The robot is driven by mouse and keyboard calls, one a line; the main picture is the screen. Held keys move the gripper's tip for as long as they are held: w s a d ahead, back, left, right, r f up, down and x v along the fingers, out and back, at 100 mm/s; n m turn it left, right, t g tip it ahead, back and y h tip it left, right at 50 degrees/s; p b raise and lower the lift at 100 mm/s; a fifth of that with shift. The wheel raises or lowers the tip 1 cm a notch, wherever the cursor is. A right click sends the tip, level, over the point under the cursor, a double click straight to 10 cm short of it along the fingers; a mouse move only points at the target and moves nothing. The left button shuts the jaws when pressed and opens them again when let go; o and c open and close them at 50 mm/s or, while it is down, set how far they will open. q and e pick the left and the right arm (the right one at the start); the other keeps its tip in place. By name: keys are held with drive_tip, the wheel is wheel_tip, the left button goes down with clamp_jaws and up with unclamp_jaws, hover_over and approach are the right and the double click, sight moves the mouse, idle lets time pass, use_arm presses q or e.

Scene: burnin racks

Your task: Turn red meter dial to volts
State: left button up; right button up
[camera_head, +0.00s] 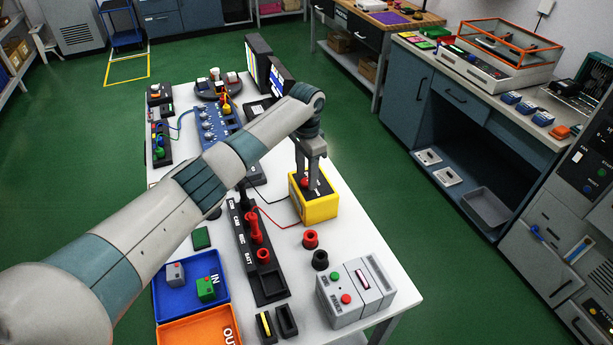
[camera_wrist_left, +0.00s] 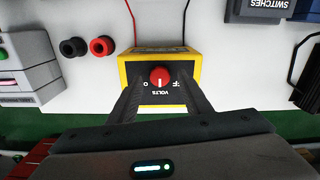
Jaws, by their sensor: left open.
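The yellow meter (camera_head: 320,207) with a black top face stands on the white table under my left gripper. Its red dial (camera_head: 305,182) shows just below the fingers. In the left wrist view the red dial (camera_wrist_left: 160,77) sits on the meter's black face, with "VOLTS", "0" and another mark printed around it. A light pointer line shows on the dial; its exact aim is hard to tell. My left gripper (camera_head: 312,180) points down, and in the wrist view its open fingers (camera_wrist_left: 160,85) lie on either side of the dial. Contact cannot be told. My right gripper is not in view.
Red and black leads run from the meter to a black strip holding red plugs (camera_head: 254,230). A red ring (camera_head: 310,239) and a black ring (camera_head: 320,260) stand nearby. A grey box (camera_head: 355,292), blue tray (camera_head: 190,282) and orange tray (camera_head: 200,328) are at the front.

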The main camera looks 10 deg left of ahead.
sight(306, 181)
use_arm(q)
wheel_tip(306, 181, up, 16)
drive_tip(key=b, duration=0.3)
drive_tip(key=shift+r+b, duration=0.15)
drive_tip(key=shift+b, duration=0.25)
drive_tip(key=shift+s, duration=0.1)
